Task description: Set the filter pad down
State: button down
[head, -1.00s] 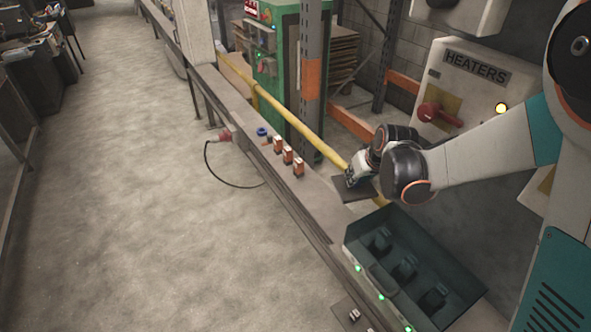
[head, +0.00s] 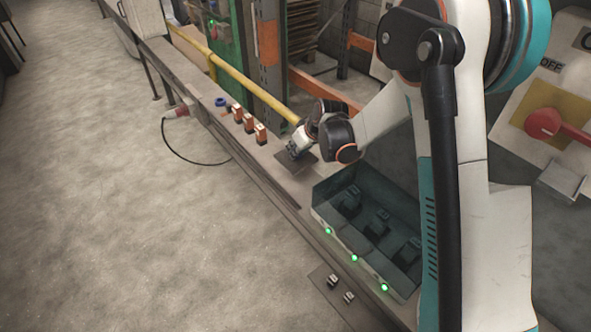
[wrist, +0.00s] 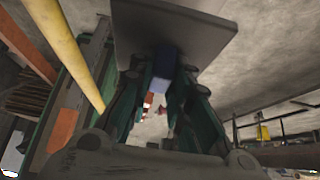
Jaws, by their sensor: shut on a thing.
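The filter pad (head: 299,178) is a dark, flat square plate over the long narrow ledge, just beyond the teal bin. My gripper (head: 294,153) is above it and shut on it. In the wrist view the pad (wrist: 175,25) spans the top of the picture. A small blue block (wrist: 163,68) under it sits between the dark green fingers of my gripper (wrist: 162,85); it looks like the pad's grip. I cannot tell whether the pad touches the ledge or hovers just above it.
A teal bin (head: 333,192) with dark parts and green lights stands nearer on the ledge (head: 268,172). Several orange-and-white blocks (head: 249,123) and a blue ring (head: 221,102) lie farther along. A yellow rail (head: 232,71) runs behind. Small metal parts (head: 333,281) lie on a near plate.

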aim_at(301, 161)
jog(key=shift+f+b, duration=1.2)
jog(key=shift+f, duration=2.6)
jog(key=shift+f, duration=0.15)
jog(key=c, duration=1.5)
grip_release()
jog(key=p+v, duration=0.3)
jog(key=v, duration=0.4)
jog(key=shift+s+r, duration=0.15)
jog(key=shift+r, duration=0.25)
